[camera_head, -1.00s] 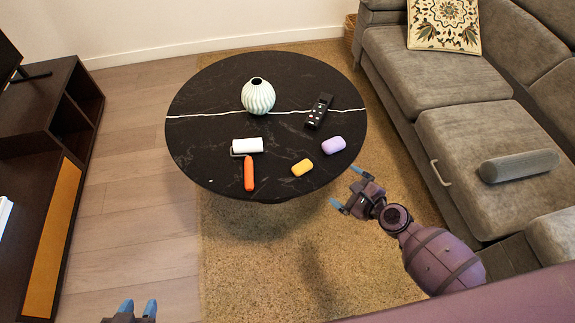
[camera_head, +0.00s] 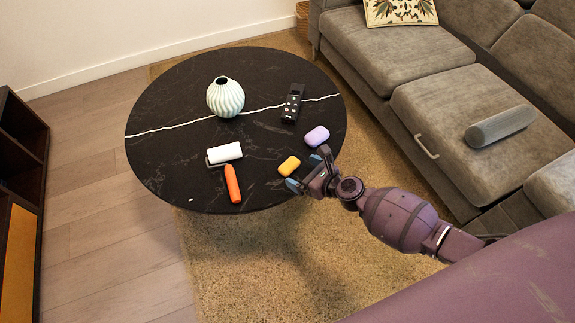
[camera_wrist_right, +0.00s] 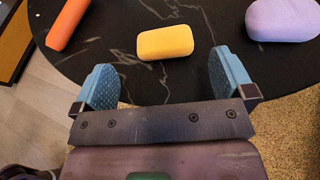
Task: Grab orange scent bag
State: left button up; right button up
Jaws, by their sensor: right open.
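The orange scent bag (camera_head: 289,166) is a small yellow-orange rounded block on the front right of the round black table. In the right wrist view the orange scent bag (camera_wrist_right: 165,42) lies ahead of and between my two blue fingertips, apart from both. My right gripper (camera_head: 304,172) is open and empty at the table's front right edge, just beside the bag. It also shows in the right wrist view (camera_wrist_right: 162,80) with fingers wide apart. My left gripper is not in view.
On the black table (camera_head: 165,165) a lilac block (camera_head: 317,136) lies behind the bag. A lint roller with an orange handle (camera_head: 232,184) lies to its left. A sofa (camera_head: 440,105) is at right.

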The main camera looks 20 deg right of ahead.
aim_at(294, 167)
jog(key=shift+w+a+f, duration=0.1)
jog(key=shift+w, duration=0.1)
jog(key=shift+w+a+f+b, duration=0.3)
jog(key=shift+w+f+b, duration=0.35)
jog(key=shift+w+f, duration=0.1)
jog(key=shift+b+x, duration=0.35)
jog(key=shift+x, duration=0.65)
jog(key=shift+w+a, duration=0.1)
jog(key=shift+w, duration=0.25)
jog(key=shift+w+a, duration=0.1)
jog(key=shift+w, duration=0.2)
jog(key=c, duration=0.7)
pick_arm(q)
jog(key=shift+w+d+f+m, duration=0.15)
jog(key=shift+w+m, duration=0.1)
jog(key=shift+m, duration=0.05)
